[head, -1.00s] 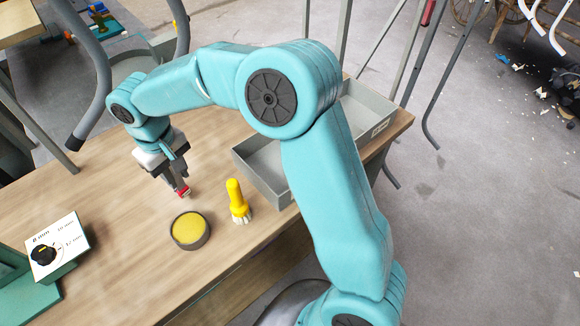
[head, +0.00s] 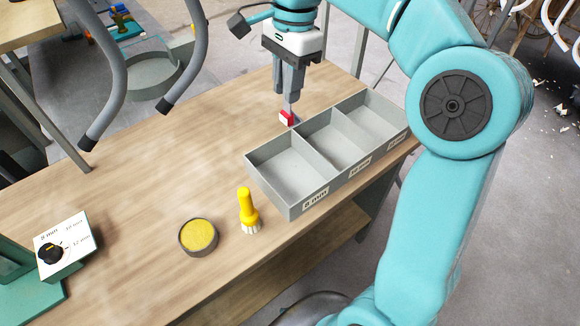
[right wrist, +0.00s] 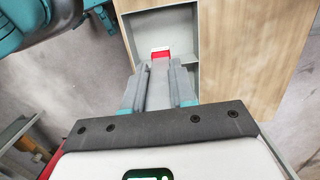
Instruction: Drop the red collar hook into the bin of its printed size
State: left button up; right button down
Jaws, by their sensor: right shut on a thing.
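My right gripper (head: 290,113) points down, shut on the small red collar hook (head: 286,118), which has a white face. It holds the hook at the far edge of the grey bin tray (head: 292,206), near the divider between the nearest and middle compartments. The tray has three empty-looking compartments; the nearest label reads 8 mm (head: 315,198), the others are too small to read surely. In the right wrist view the hook (right wrist: 160,54) shows between the fingertips, against a grey compartment. Any size print on the hook is not legible. My left gripper is not in view.
A dial box (head: 66,245) marked with sizes is at the left.

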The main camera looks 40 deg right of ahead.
notch_tip(320, 180, down, 18)
jog(key=b, duration=0.2)
jog(key=shift+w+f+b, duration=0.1)
jog(key=shift+f+b, duration=0.5)
jog(key=shift+f, duration=0.1)
jog(key=c, duration=0.9)
grip_release()
